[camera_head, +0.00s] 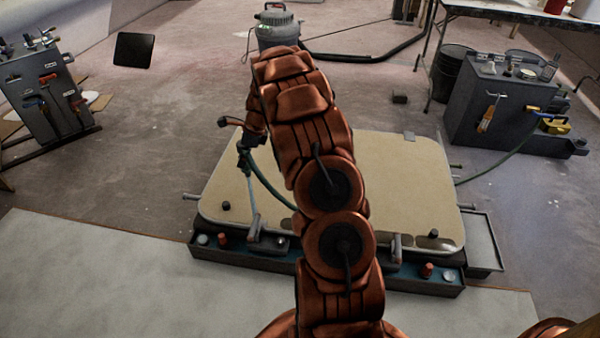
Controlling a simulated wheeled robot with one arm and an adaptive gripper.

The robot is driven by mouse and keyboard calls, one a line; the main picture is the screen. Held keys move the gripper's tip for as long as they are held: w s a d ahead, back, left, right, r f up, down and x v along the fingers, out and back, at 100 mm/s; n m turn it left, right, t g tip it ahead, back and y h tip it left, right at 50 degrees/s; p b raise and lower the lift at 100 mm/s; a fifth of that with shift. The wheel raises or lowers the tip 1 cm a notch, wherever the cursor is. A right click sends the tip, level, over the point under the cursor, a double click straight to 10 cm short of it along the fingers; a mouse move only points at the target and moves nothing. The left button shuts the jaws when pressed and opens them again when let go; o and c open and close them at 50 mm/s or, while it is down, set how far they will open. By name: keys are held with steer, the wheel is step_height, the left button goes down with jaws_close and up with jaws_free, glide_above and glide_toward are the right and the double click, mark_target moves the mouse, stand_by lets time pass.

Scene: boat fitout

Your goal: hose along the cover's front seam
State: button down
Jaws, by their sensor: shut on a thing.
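The cover (410,185) is a beige panel with rounded corners, lying flat on a low dark frame. Its front seam (290,232) runs along the near edge; my arm hides the middle. My gripper (246,150) is above the cover's left part and shut on the end of the green hose (268,185). The hose passes behind my arm and shows again at the right. A pale blue streak (252,200), which looks like a water jet, runs from the hose end down toward the seam's left part, near a grey latch (256,228).
A dark ledge (420,283) with small red and pale items runs along the cover's front. A grey cabinet (500,115) with a yellow fitting (553,124) stands right. A tool rack (45,95) stands left, a grey canister (277,30) behind.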

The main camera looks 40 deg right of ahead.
steer(key=s+d+f+m+t+h+b, duration=0.1)
steer(key=s+d+f+m+h+b, duration=0.2)
steer(key=s+d+f+m, duration=0.6)
steer(key=s+d+f, duration=0.2)
steer(key=s+d, duration=0.1)
steer(key=s, duration=0.1)
steer(key=shift+d+b, duration=0.3)
steer(key=shift+d, duration=0.05)
stand_by(1.0)
